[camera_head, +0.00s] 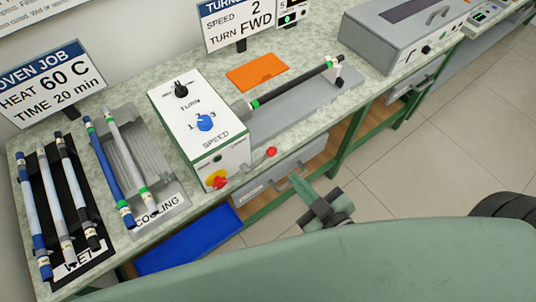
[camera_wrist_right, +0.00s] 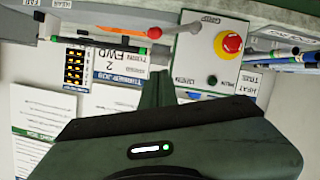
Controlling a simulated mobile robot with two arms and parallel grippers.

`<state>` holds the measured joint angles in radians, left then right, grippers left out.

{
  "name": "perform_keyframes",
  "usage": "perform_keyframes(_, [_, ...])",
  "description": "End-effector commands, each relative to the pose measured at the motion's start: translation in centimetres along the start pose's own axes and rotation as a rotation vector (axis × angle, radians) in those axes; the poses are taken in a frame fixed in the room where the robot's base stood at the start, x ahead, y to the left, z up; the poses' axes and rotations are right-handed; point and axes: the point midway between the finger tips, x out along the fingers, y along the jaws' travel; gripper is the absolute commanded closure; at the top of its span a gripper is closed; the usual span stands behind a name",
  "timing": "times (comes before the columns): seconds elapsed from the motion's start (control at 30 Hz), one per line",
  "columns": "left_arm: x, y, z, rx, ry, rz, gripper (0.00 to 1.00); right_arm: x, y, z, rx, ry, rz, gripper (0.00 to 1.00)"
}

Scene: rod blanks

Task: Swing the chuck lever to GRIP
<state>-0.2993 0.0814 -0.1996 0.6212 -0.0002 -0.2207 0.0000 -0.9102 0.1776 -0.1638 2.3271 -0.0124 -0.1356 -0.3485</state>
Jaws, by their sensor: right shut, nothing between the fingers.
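The chuck lever (camera_head: 271,152) has a red ball end and sticks out from the front of the turning machine (camera_head: 196,120), low beside its right side. It also shows in the wrist view as a red-ended lever (camera_wrist_right: 154,32). Its GRIP marking is not readable in either view. My right gripper (camera_head: 320,208) is shut and empty, in front of the bench edge, below and right of the lever, apart from it in the head view. A dark rod with green bands (camera_head: 297,81) lies along the machine's grey bed. My left gripper is not in view.
A red stop button (camera_head: 217,180) on yellow sits left of the lever. A drawer handle (camera_head: 297,183) is near my right gripper. Racks of rods (camera_head: 174,200) stand at left, with a blue bin (camera_head: 190,240) below.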

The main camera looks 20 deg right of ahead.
Motion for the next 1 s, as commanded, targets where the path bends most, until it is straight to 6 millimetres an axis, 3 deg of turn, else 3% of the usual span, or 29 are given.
perform_keyframes(0.17, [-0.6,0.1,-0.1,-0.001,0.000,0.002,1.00,1.9,0.2,-0.5,-0.001,0.007,0.003,1.00])
perform_keyframes(0.57, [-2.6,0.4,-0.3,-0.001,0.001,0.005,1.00,10.2,0.2,-0.6,0.000,0.006,0.002,1.00])
perform_keyframes(0.7, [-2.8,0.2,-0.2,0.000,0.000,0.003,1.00,11.6,0.1,1.4,0.000,0.000,0.000,1.00])
perform_keyframes(1.0, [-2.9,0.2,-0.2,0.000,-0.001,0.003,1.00,12.7,0.1,2.6,0.000,0.004,0.001,1.00])
